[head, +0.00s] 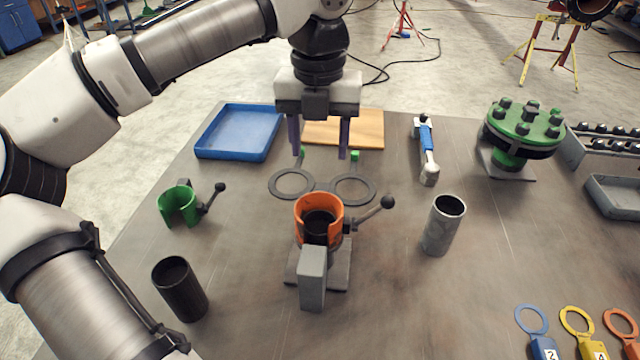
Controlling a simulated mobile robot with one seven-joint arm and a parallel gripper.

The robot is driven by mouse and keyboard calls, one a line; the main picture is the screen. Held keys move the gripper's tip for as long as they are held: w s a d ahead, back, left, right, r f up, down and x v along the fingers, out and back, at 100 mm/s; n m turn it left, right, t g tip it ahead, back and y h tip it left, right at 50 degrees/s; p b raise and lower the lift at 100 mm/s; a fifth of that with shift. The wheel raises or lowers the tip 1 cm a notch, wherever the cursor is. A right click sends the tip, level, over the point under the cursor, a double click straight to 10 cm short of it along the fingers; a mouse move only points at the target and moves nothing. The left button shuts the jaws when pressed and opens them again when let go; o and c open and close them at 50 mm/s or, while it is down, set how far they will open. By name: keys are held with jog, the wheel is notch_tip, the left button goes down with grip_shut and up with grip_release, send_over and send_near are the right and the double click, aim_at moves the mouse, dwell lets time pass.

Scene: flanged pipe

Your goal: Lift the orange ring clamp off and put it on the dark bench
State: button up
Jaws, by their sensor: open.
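The orange ring clamp (304,208) sits around a dark upright pipe (318,228) on a small grey base plate, near the middle of the bench. Its lever (370,212) points right and ends in a dark knob. A grey block (312,278) stands in front and hides the lower part of the pipe. My gripper (320,152) is open and empty, with its fingers pointing down. It appears above and behind the clamp, apart from it. The dark bench (410,300) is the grey-brown top under everything.
A green clamp (178,207) and a dark tube (180,288) are at left. A grey tube (443,225) stands right. Two flat rings (291,184) lie behind the clamp. A blue tray (238,132) and green flange (525,122) stand farther back. The bench front right of centre is clear.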

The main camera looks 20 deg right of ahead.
aim_at(322, 191)
jog(key=f, duration=0.5)
jog(key=f+p, duration=0.1)
jog(key=f, duration=0.2)
jog(key=shift+w, duration=0.35)
jog(key=shift+s+d+f+p, duration=0.15)
jog(key=shift+f+p, duration=0.4)
jog(key=shift+f, duration=0.9)
jog(key=shift+w+d+f+p, duration=0.15)
jog(key=shift+f+p, duration=0.4)
jog(key=shift+f, duration=0.9)
jog(key=shift+s, duration=0.1)
grip_shut()
